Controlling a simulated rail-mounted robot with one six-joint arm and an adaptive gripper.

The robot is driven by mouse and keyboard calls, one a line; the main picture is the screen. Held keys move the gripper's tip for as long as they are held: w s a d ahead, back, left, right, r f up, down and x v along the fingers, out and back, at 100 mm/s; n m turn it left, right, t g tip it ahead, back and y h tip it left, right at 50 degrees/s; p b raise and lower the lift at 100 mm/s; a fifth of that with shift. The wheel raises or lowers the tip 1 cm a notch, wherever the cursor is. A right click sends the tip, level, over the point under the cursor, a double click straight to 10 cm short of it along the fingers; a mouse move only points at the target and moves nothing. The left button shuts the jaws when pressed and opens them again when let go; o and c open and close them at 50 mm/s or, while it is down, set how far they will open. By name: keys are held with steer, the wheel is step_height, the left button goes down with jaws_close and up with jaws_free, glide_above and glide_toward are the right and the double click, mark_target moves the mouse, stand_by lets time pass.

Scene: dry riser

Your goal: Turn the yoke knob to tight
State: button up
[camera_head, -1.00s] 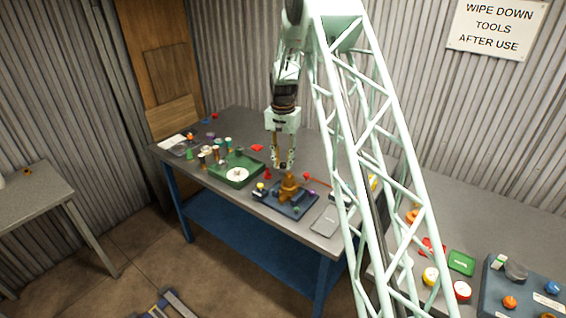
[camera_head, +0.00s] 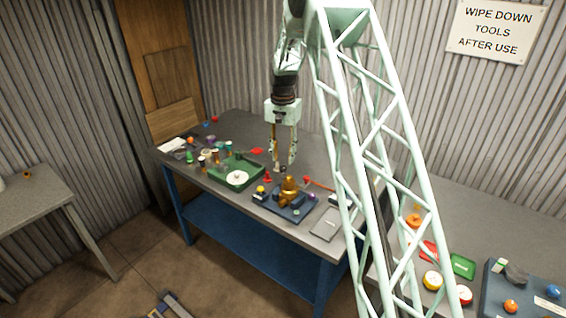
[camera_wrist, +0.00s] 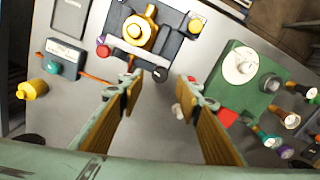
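A brass fitting (camera_head: 289,188) stands on a dark blue-grey base plate (camera_head: 284,214) near the table's front edge. It also shows at the top of the wrist view (camera_wrist: 138,33). Small knobs sit around it, among them a yellow one (camera_head: 261,189) and a purple one (camera_wrist: 101,40). A small black round piece (camera_wrist: 160,74) lies ahead of my fingertips in the wrist view. I cannot tell which piece is the yoke knob. My gripper (camera_head: 284,167) points down behind the fitting, apart from it. Its fingers are spread with nothing between them in the wrist view (camera_wrist: 157,92).
A grey flat panel (camera_head: 326,224) lies right of the plate. A second bench is at the right.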

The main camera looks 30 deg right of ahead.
mark_target(283, 167)
step_height(283, 167, up, 7)
stand_by(0.4)
steer(key=shift+r, duration=0.1)
stand_by(0.5)
steer(key=s+a+r+n+t+b, duration=0.1)
steer(key=s+a+r+n, duration=0.1)
steer(key=s+a+r, duration=0.45)
steer(key=s+a+r+n+b, duration=0.1)
steer(key=s+a+r, duration=0.3)
steer(key=s+r, duration=0.5)
steer(key=s+a+r+n+t+b, duration=0.1)
steer(key=s+a+r+n, duration=0.1)
steer(key=s+a+r, duration=0.65)
steer(key=s+a+f+n+t+b, duration=0.1)
steer(key=s+a+f+n+b, duration=0.1)
steer(key=s, duration=1.6)
steer(key=s+a+f+n+t+b, duration=0.1)
steer(key=s+a+f+n+b, duration=0.1)
steer(key=s, duration=1.6)
steer(key=shift+a+f, duration=0.75)
steer(key=shift+a, duration=0.25)
